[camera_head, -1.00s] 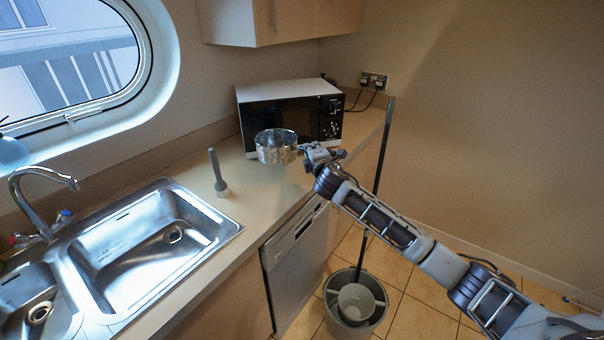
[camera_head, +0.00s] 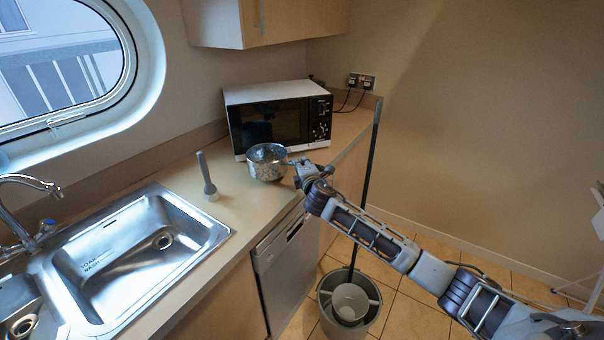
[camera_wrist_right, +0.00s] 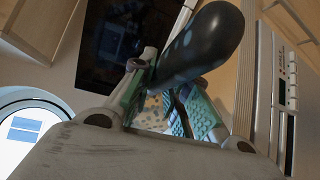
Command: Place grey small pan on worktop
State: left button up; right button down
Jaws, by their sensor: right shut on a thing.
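The grey small pan (camera_head: 267,163) is a shiny metal pan, upright at the worktop in front of the microwave. It looks to be on or just above the surface; I cannot tell which. My right gripper (camera_head: 300,170) is at the pan's right side, shut on its handle. In the right wrist view the dark handle (camera_wrist_right: 200,45) runs between the fingers of the gripper (camera_wrist_right: 165,100). The worktop (camera_head: 232,222) is a beige counter along the wall. My left gripper is not in view.
The microwave (camera_head: 278,120) stands behind the pan. A grey upright plunger-like tool (camera_head: 206,178) stands to its left, beside the metal sink (camera_head: 130,255). A bucket (camera_head: 348,305) with a leaning dark pole (camera_head: 368,190) is on the floor. The worktop's front edge is close.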

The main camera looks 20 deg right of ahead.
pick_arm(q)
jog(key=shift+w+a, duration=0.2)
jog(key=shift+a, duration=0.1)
pick_arm(e)
notch_tip(320, 180, down, 2)
jog(key=shift+f, duration=0.15)
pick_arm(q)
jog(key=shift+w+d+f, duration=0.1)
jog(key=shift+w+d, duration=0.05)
pick_arm(e)
jog(key=c, duration=1.8)
grip_release()
jog(key=shift+f, duration=0.3)
jog(key=o, duration=0.4)
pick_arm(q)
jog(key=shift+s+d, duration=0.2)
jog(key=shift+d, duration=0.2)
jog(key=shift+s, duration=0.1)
